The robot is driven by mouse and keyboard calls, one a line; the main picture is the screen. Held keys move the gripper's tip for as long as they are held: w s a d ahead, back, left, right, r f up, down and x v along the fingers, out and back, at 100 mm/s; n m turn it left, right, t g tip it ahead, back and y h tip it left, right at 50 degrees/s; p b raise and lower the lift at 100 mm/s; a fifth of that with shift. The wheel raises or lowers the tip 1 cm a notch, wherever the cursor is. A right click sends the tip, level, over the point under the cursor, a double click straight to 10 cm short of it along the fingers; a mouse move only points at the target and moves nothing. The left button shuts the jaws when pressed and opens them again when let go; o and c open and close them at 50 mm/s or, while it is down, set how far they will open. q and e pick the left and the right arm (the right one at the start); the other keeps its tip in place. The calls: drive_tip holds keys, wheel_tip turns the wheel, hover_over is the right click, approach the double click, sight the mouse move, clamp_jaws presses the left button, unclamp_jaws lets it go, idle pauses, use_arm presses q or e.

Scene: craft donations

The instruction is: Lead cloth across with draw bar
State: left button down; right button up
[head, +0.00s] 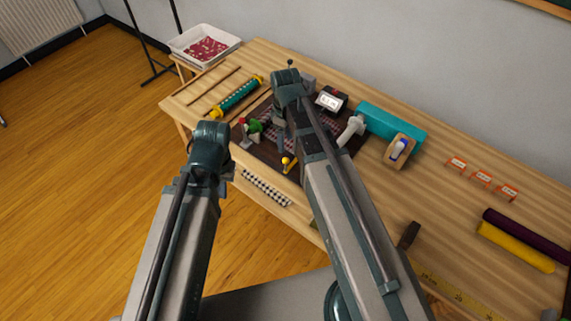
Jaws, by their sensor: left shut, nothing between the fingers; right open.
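A gingham cloth (327,124) lies on a dark board (250,153) on the wooden table, largely covered by my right arm. A teal bar with yellow ends (238,95) lies at the board's far left side; I cannot tell if it is the draw bar. A small yellow piece with a round knob (290,163) is at the board's front edge. My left gripper (228,172) is shut and empty, in front of the table's near left edge. My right gripper (283,145) is open above the board; its fingertips are mostly hidden by its arm.
Red and green items (252,128) stand on the board. A teal block (390,122), a wooden holder (400,150) and orange-edged cards (481,177) stand right. A white tray (204,44) is beyond the left end.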

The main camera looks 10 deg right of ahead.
sight(286, 158)
wheel_tip(286, 158, down, 13)
drive_tip(key=b, duration=1.2)
drive_tip(key=shift+r, duration=0.1)
clamp_jaws()
idle(0.7)
